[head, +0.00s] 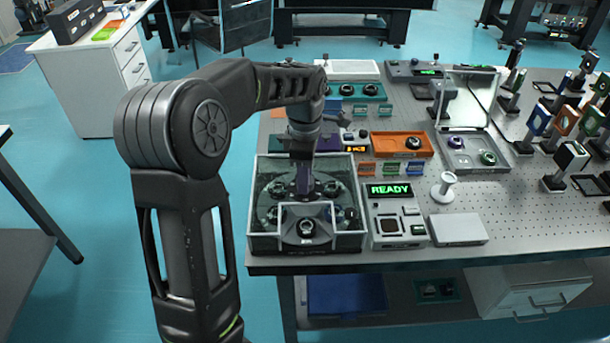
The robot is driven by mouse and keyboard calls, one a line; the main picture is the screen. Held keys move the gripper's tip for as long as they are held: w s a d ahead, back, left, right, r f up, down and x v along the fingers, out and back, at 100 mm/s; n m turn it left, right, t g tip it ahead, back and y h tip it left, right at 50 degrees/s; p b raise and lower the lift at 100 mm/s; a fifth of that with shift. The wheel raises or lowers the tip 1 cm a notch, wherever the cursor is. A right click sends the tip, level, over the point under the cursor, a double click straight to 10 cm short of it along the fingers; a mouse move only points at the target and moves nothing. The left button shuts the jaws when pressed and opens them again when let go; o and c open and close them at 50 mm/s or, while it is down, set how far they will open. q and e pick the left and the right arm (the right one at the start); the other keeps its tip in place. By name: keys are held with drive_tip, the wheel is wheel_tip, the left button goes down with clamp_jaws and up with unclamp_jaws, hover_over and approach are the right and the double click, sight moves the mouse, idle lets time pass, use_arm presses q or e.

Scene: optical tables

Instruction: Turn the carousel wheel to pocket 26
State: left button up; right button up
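The carousel wheel (278,236) is a dark grey disc with round pockets holding dark round parts, inside a clear-walled box (258,243) at the table's front left edge. A white-edged opening is in the front wall, with one dark round part (305,228) showing behind it. I cannot read any pocket number. My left gripper (304,190) points down into the box from above, over the middle of the wheel. Its fingers are small and dark against the wheel, so I cannot tell whether they touch it or are open or shut. My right gripper is not in view.
A grey device (398,228) with a green READY display (390,190) stands right of the box. A white block (458,229), a white stand (444,188) and an orange tray (402,145) are nearby. The perforated table top is clear at front right.

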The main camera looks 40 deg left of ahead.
use_arm(q)
drive_tip(key=o, duration=0.4)
wheel_tip(320, 180, up, 8)
drive_tip(key=shift+f+b, duration=0.1)
drive_tip(key=shift+b, duration=0.3)
idle(0.6)
